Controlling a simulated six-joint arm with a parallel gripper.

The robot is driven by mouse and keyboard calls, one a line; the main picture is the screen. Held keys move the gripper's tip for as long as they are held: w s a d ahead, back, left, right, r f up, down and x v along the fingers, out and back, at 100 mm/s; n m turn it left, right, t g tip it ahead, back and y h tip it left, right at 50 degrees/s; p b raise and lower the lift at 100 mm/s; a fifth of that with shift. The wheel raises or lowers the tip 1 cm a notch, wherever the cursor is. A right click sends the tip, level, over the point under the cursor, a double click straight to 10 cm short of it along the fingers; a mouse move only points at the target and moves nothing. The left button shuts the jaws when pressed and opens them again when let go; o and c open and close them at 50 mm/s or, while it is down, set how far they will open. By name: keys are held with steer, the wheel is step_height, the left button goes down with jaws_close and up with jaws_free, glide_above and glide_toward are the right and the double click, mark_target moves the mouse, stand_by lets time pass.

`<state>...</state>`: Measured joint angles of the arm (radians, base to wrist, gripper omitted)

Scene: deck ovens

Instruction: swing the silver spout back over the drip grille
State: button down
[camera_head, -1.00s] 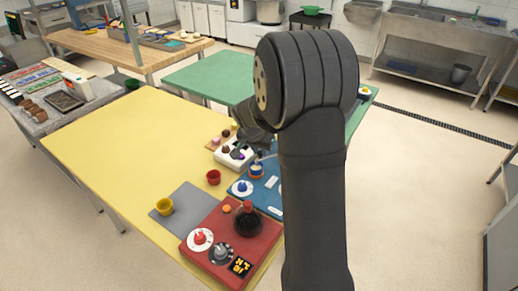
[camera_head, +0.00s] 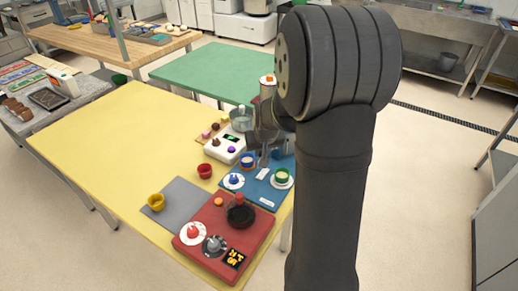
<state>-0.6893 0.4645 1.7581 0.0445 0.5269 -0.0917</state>
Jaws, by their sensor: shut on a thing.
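The spout itself is too small and too covered by my wrist to make out. A white machine (camera_head: 225,147) with a small green display stands just left of my gripper. I cannot make out the drip grille. My arm covers what lies to the right.
The blue board (camera_head: 262,192) carries a blue knob, a blue-and-orange cup and a green-and-yellow cup. A red board (camera_head: 210,262) with knobs and a dark pot is in front. The yellow table's left (camera_head: 100,140) is clear.

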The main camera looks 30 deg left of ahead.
steer(key=shift+d, duration=0.2)
stand_by(0.4)
steer(key=c, duration=1.3)
jaws_free()
steer(key=v, duration=1.7)
steer(key=shift+w+d+r, duration=0.1)
steer(key=shift+w+r, duration=0.05)
steer(key=shift+r, duration=0.15)
steer(key=x, duration=1.7)
steer(key=shift+f, duration=0.3)
steer(key=shift+r, duration=0.1)
